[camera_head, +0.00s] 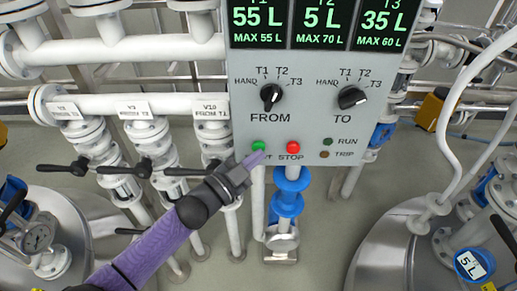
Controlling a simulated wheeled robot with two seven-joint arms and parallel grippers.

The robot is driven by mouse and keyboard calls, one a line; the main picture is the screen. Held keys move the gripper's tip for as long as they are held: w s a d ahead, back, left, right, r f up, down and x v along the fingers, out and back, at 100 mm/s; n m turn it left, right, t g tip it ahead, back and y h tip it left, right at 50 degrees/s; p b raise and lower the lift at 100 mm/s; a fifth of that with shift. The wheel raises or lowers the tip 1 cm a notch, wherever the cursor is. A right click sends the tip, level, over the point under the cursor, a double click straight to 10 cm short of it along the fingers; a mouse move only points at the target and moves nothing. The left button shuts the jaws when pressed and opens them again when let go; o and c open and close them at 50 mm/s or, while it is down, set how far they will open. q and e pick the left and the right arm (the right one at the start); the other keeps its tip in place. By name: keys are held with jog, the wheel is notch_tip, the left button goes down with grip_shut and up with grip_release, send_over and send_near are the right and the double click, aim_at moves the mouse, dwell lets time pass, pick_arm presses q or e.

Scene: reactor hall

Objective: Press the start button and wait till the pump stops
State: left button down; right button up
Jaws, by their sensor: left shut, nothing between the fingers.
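A grey control panel (312,118) hangs in the middle. My left gripper (253,160) is shut and empty, with its tips just below the green start button (258,145); I cannot tell whether they touch it. The gripper covers part of the label under the button. The red stop button (293,147) is to its right. The RUN lamp (327,141) looks dark green and the TRIP lamp (324,154) dull brown. The display (318,24) reads 55 L, 5 L and 35 L. My right gripper is not in view.
The FROM knob (271,97) and TO knob (352,97) sit above the buttons. Valves with black handles (138,168) and labelled white pipes stand to the left. Tanks (385,245) stand at both lower sides. A blue fitting (287,195) is below the panel.

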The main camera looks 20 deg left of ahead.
pick_arm(q)
jog(key=shift+w, duration=0.1)
dwell(0.5)
jog(key=shift+s+d+p, duration=0.2)
jog(key=shift+s+p, duration=0.3)
jog(key=shift+s, duration=0.35)
jog(key=s+p, duration=0.1)
jog(key=s, duration=0.1)
jog(key=s+d+p, duration=0.1)
jog(key=s, duration=0.1)
jog(key=shift+s+d, duration=0.2)
jog(key=shift+s, duration=0.2)
